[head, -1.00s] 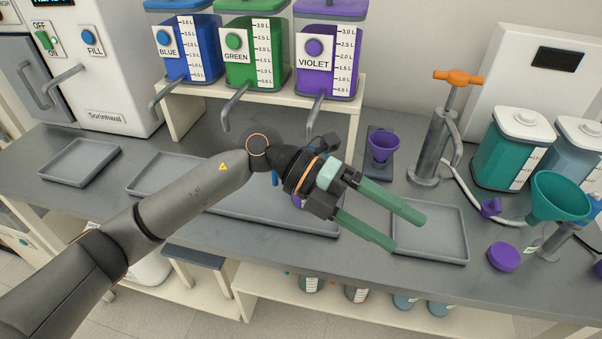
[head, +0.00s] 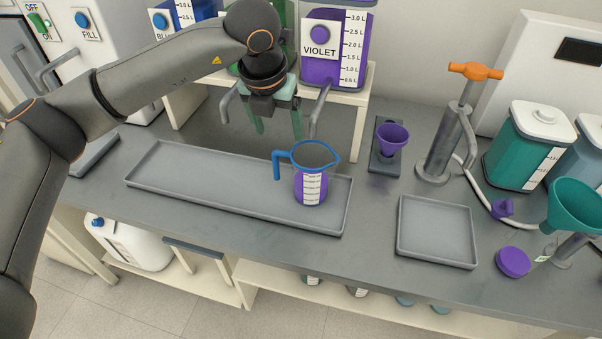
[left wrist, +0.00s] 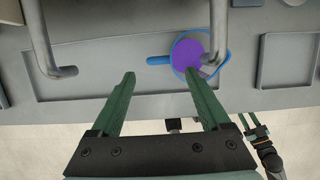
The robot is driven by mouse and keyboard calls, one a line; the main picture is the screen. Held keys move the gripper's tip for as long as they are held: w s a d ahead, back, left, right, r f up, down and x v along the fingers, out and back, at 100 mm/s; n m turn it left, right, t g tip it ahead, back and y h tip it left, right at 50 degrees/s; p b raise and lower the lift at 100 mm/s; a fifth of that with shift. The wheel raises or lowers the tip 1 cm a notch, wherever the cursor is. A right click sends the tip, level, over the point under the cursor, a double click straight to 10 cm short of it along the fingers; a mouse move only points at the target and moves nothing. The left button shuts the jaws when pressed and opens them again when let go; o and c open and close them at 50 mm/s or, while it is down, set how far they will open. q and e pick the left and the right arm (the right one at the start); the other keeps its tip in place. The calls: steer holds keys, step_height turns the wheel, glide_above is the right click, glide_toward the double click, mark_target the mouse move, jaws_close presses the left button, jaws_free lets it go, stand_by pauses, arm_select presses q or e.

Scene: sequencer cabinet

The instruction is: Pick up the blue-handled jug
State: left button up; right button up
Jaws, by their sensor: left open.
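The jug (head: 311,187) stands upright in the long grey tray (head: 200,189), toward its right end. It is clear with a blue rim, a blue handle pointing left, and purple contents. My left gripper (head: 278,130) is open and empty, pointing down above and behind the handle. In the left wrist view the jug (left wrist: 187,50) lies beyond the fingers, its handle reaching in between the lines of the left gripper's fingertips (left wrist: 160,76). A grey spout partly covers the jug there. My right gripper (left wrist: 253,122) shows small at the lower right of that view; its opening is unclear.
The violet dispenser (head: 334,60) and its spout (head: 319,108) stand behind the jug, close to my left gripper. To the right are a purple funnel (head: 391,138), an orange-handled pump (head: 446,140) and an empty square tray (head: 437,232).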

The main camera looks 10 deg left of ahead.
mark_target(283, 153)
arm_select(q)
steer(key=p+x, duration=0.1)
steer(key=x, duration=0.5)
steer(key=shift+s, duration=0.1)
steer(key=shift+f, duration=0.45)
steer(key=shift+r, duration=0.1)
jaws_close()
